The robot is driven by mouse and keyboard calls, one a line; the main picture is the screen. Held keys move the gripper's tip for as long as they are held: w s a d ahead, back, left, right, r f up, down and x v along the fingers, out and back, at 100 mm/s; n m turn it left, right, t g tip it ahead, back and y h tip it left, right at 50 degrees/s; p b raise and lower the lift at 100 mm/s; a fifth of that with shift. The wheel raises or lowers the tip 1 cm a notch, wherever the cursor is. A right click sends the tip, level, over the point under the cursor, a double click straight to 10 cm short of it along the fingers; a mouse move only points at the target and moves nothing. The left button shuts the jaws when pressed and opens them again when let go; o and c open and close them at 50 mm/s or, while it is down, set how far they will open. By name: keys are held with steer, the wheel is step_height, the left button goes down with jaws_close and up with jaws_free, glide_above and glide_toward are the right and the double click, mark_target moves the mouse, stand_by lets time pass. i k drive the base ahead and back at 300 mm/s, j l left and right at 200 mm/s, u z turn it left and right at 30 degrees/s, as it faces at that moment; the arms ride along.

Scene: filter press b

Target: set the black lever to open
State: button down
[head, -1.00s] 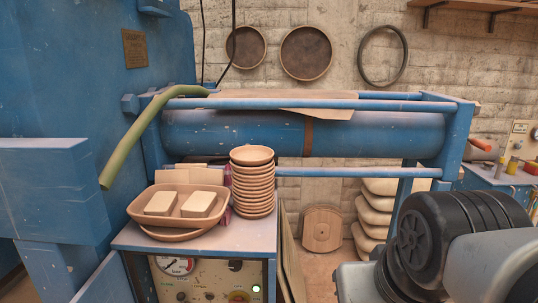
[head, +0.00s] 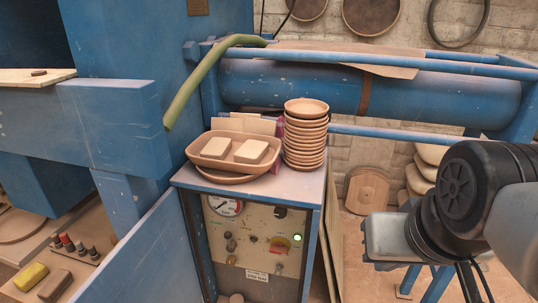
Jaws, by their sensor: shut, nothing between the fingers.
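The blue press cabinet (head: 317,222) has a beige control panel (head: 250,222) low on its front. My gripper is not in view; only arm links show at the right, apart from the panel.
An open blue door (head: 140,255) stands left of the panel. On the cabinet top are a clay tray (head: 196,150) with pale blocks and a stack of clay dishes (head: 305,135). Boards lean right of the cabinet. A green hose (head: 190,95) hangs above.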

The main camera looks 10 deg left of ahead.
mark_target(231, 245)
steer(key=u, duration=0.95)
steer(key=k+j+z, duration=0.2)
steer(key=j, duration=0.25)
steer(key=i+z, duration=0.1)
steer(key=z, duration=0.2)
steer(key=u, duration=0.3)
